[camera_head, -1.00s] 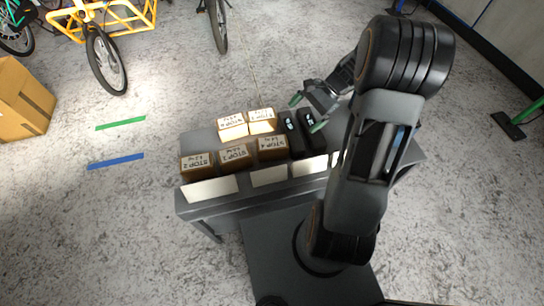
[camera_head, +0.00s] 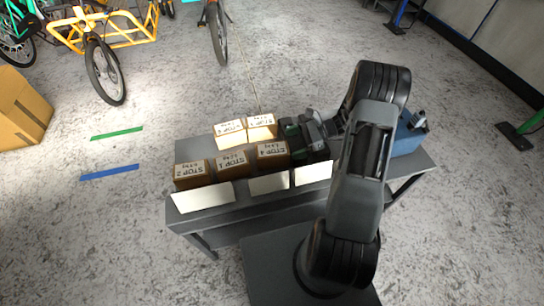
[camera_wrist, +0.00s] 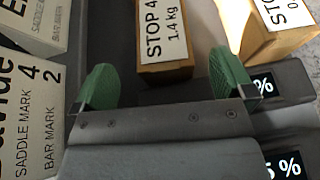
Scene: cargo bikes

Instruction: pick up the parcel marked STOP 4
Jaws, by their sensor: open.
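The parcel marked STOP 4 (camera_head: 272,157) is a small brown box with a white label, at the right end of the front row on the grey table. In the wrist view the parcel (camera_wrist: 165,40) reads STOP 4, 1.4 kg, and lies ahead of the fingers, between their lines. My gripper (camera_head: 292,138) is open and empty, low over the black batteries just right of the parcel. Its two green finger pads show in the wrist view (camera_wrist: 165,88), one each side of a gap. They appear apart from the parcel.
Parcels STOP 2 (camera_head: 191,176) and STOP 1 (camera_head: 232,164) stand left in the same row. Two parcels (camera_head: 262,127) stand behind. Black batteries (camera_wrist: 290,125) lie beneath my gripper. White setting cards (camera_head: 268,183) line the table's (camera_head: 260,202) front edge. A blue box (camera_head: 409,137) is at right.

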